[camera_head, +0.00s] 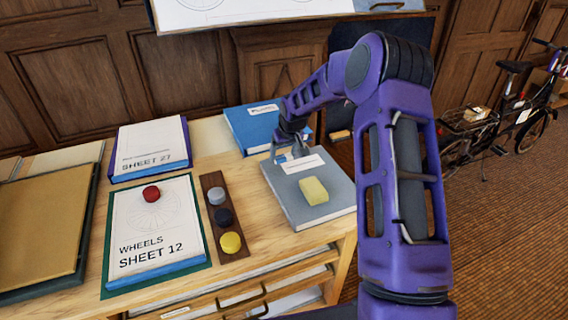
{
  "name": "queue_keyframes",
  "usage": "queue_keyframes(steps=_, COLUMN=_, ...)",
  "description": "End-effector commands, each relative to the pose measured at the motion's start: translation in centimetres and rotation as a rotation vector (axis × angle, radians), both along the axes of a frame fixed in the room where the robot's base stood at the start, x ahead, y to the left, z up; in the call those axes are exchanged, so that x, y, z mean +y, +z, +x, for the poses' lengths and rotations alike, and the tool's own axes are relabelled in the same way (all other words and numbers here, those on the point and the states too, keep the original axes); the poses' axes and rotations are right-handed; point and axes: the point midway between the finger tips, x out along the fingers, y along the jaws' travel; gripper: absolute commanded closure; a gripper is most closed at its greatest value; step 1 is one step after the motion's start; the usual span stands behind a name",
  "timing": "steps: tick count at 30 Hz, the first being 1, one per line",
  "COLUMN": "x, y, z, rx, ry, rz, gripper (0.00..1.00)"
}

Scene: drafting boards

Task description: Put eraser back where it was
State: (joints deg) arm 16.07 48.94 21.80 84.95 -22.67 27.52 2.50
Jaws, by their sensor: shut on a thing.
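My gripper (289,155) is above the far end of the grey book on the right of the desk. It is shut on a small white and blue piece (283,158), which looks like the eraser; the fingers partly hide it. I cannot tell whether that piece touches the grey book (283,207). A pale yellow block (313,191) lies on the grey book, nearer to the camera and apart from my gripper.
A blue book (246,122) lies behind my gripper. To the left are a dark wooden strip (212,182) with grey, black and yellow round pieces, the Sheet 12 pad (135,235) with a red round piece (151,193), and the Sheet 27 pad (140,145). A bicycle (495,125) stands at right.

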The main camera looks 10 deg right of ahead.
Motion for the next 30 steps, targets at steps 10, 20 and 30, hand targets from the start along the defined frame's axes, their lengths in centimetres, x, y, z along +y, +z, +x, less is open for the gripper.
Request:
queue_keyframes(steps=10, x=0.0, y=-3.9, z=0.0, rx=0.001, ry=0.001, rz=-0.001, gripper=0.76)
queue_keyframes(steps=20, x=0.0, y=-4.2, z=0.0, rx=-0.001, ry=0.001, rz=0.0, gripper=0.76)
queue_keyframes(steps=30, x=0.0, y=-4.1, z=0.0, rx=-0.001, ry=0.0, rz=0.0, gripper=0.0)
